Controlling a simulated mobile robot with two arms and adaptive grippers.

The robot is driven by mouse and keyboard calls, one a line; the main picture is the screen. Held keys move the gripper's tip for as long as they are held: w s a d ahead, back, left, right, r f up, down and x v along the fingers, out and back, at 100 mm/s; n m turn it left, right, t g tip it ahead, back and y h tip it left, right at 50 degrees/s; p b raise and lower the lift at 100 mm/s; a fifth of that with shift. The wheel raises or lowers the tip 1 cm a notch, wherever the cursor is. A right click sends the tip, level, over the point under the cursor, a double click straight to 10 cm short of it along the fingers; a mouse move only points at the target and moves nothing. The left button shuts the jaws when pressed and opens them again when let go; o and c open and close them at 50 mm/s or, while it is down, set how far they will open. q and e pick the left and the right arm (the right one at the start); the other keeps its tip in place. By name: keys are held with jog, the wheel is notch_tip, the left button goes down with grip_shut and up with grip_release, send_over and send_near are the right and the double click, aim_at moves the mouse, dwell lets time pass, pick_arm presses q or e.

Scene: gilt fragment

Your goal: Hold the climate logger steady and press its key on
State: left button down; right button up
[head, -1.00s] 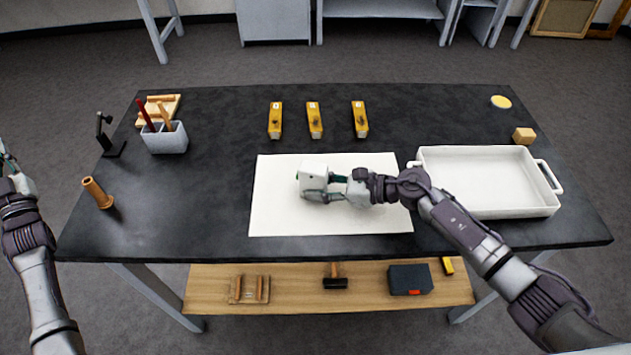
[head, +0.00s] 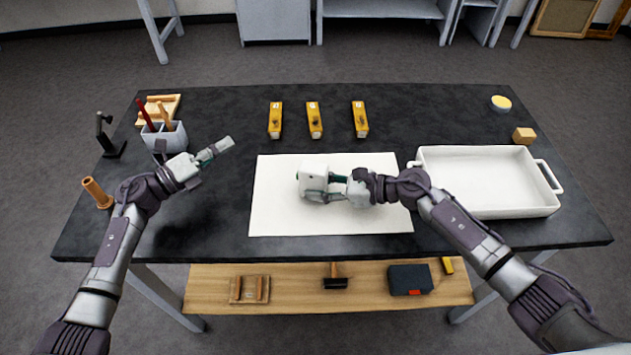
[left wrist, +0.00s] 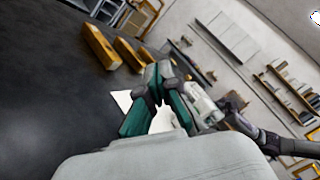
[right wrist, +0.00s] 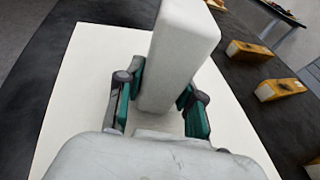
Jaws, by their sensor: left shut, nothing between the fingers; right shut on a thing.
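The climate logger (head: 313,172) is a small white box standing on the white sheet (head: 275,220) in the middle of the table. A small dark mark shows on its side facing left; I cannot make out the key clearly. My right gripper (head: 330,188) is shut on the logger from the right. In the right wrist view its green-padded fingers sit on both sides of the white logger (right wrist: 180,60). My left gripper (head: 222,148) is shut and empty, above the table left of the sheet. Its closed fingers show in the left wrist view (left wrist: 160,85).
Several yellow boxes (head: 314,120) lie behind the sheet. A white tray (head: 480,213) stands at the right. A grey pen holder (head: 165,140), a wooden peg (head: 97,193) and a black stand (head: 108,135) are at the left. The table's front left is clear.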

pick_arm(q)
jog(key=d+f+m+g, duration=0.1)
jog(key=s+d+f+m+g, duration=0.1)
jog(key=d, duration=0.1)
jog(key=s+d+f+m+g, duration=0.1)
jog(key=m, duration=0.1)
jog(key=shift+s+d+f, duration=0.15)
jog(key=shift+d+f, duration=0.1)
jog(key=shift+f, duration=0.15)
jog(key=shift+s+d, duration=0.4)
jog(key=shift+d, duration=0.95)
jog(key=shift+s+d, duration=0.4)
jog(key=shift+d, duration=1)
jog(key=shift+s+d, duration=0.4)
jog(key=shift+d, duration=0.95)
jog(key=shift+d, duration=0.15)
jog(key=shift+s+d, duration=0.15)
jog(key=shift+d, duration=0.1)
jog(key=shift+s+d, duration=0.1)
jog(key=shift+d, duration=0.25)
jog(key=shift+a, duration=0.15)
jog(key=shift+w+a, duration=0.2)
jog(key=shift+a, duration=0.4)
